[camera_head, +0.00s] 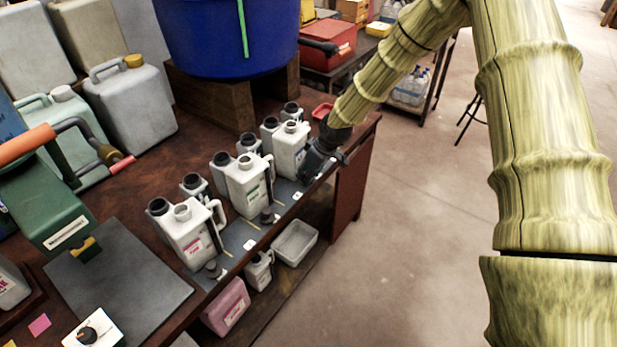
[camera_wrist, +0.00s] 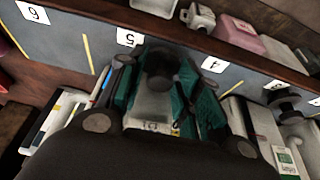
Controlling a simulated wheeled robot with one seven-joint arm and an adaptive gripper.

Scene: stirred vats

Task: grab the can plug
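Three white cans with open necks stand in a row on the bench in the head view: the near can (camera_head: 188,232), the middle can (camera_head: 246,183) and the far can (camera_head: 290,148). Black plugs stand on the grey strip before the near can (camera_head: 212,268) and the middle can (camera_head: 267,215). My gripper (camera_head: 318,163) is low over the strip beside the far can. In the wrist view my gripper (camera_wrist: 168,80) has its teal-padded fingers apart, with a dark round plug (camera_wrist: 160,62) between them. Contact with the pads is unclear. Another black plug (camera_wrist: 283,98) shows at right.
Smaller dark-necked containers (camera_head: 222,160) stand behind the cans. A blue barrel (camera_head: 225,35) on a wooden stand is at the back. A grey tray (camera_head: 294,243) and a pink jug (camera_head: 226,308) are on the lower shelf. The floor (camera_head: 410,240) right of the bench is clear.

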